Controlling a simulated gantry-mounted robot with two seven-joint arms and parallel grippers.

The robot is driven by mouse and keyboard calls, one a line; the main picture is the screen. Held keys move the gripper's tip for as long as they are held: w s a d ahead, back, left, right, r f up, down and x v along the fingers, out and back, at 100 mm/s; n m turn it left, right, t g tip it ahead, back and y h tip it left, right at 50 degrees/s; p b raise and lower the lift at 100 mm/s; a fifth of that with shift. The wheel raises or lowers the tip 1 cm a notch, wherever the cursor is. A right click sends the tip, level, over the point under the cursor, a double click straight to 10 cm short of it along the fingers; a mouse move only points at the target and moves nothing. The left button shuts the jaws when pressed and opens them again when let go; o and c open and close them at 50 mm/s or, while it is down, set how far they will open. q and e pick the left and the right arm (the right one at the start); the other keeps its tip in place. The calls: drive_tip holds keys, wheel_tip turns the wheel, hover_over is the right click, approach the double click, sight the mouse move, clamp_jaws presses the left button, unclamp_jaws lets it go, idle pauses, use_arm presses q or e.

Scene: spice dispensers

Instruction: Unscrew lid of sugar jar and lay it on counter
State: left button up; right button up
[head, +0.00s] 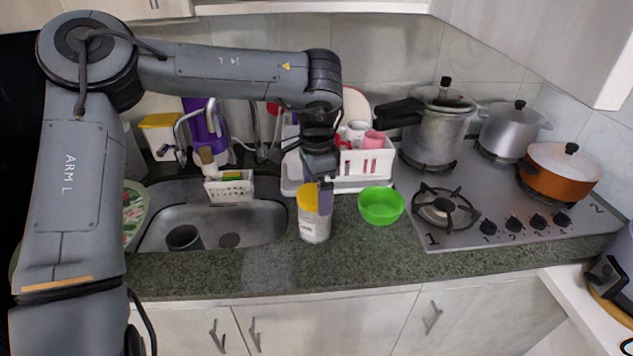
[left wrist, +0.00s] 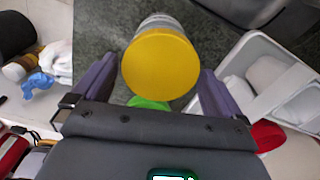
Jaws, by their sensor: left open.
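The sugar jar (head: 314,230) stands upright on the green stone counter, between the sink and a green bowl. Its yellow lid (head: 308,197) is on top of it; the lid also shows in the left wrist view (left wrist: 160,65). My left gripper (head: 319,190) points down at the lid from above. In the left wrist view the gripper (left wrist: 160,85) is open, with one purple finger on each side of the lid and gaps between them and it. In the head view one finger hides part of the lid's right side. My right gripper is in neither view.
The green bowl (head: 381,206) sits just right of the jar. A white dish rack (head: 357,184) stands behind it. The sink (head: 262,222) is to the left and the stove (head: 450,236) to the right. The counter's front strip (head: 350,266) is clear.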

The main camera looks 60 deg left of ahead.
use_arm(q)
drive_tip(key=shift+m+p, duration=0.4)
drive_tip(key=shift+m, duration=0.4)
drive_tip(key=shift+r+m+p, duration=0.15)
drive_tip(key=shift+m+p, duration=0.4)
drive_tip(key=shift+m, duration=0.15)
drive_tip(key=m+p, duration=0.2)
drive_tip(key=m, duration=0.1)
drive_tip(key=shift+d, duration=0.1)
drive_tip(key=m+p, duration=0.1)
drive_tip(key=m, duration=0.1)
drive_tip(key=shift+s+m, duration=0.1)
drive_tip(key=shift+m, duration=0.3)
drive_tip(key=shift+m+p, duration=0.55)
drive_tip(key=shift+m, duration=0.45)
drive_tip(key=c, duration=0.9)
drive_tip(key=shift+o, duration=0.2)
drive_tip(key=shift+f, duration=0.2)
